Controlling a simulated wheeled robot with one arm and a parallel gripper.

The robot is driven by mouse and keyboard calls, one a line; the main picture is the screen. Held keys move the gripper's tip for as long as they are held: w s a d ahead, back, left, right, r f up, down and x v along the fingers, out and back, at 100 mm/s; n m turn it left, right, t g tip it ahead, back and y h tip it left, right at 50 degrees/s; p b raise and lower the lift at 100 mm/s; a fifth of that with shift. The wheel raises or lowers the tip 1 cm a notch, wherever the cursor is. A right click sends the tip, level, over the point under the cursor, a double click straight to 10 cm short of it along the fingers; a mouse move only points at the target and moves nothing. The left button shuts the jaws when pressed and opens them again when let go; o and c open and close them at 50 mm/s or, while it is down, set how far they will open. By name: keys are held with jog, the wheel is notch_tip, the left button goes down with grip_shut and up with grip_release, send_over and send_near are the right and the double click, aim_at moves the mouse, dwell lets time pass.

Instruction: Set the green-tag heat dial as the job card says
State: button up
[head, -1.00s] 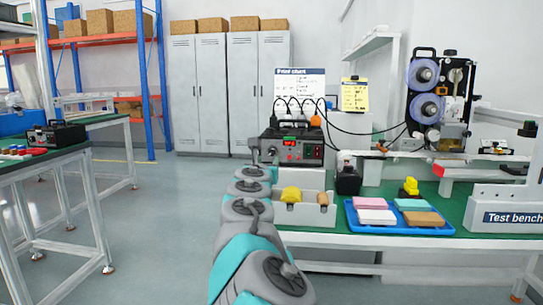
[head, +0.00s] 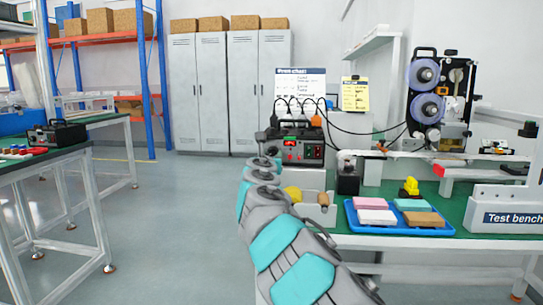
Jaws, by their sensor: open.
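A black control box (head: 303,151) with a red lit display (head: 290,143) and small dials stands at the back of the green-topped bench. Bits of green show along its upper part, but I cannot make out which dial has a green tag or where it points. A yellow card (head: 355,94) and a white sheet with a dark header (head: 300,90) stand behind the box; their small text is unreadable. My grey and teal arm reaches up from the lower right to the box's left front.
A small tray with a yellow piece (head: 293,194) sits just right of my arm. A blue tray (head: 353,222) holds coloured blocks. A black bottle-like item (head: 347,179) stands between. Cables arch above the box. A spool machine (head: 440,105) is at right.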

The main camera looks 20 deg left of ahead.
jog(key=shift+c, duration=0.3)
grip_shut()
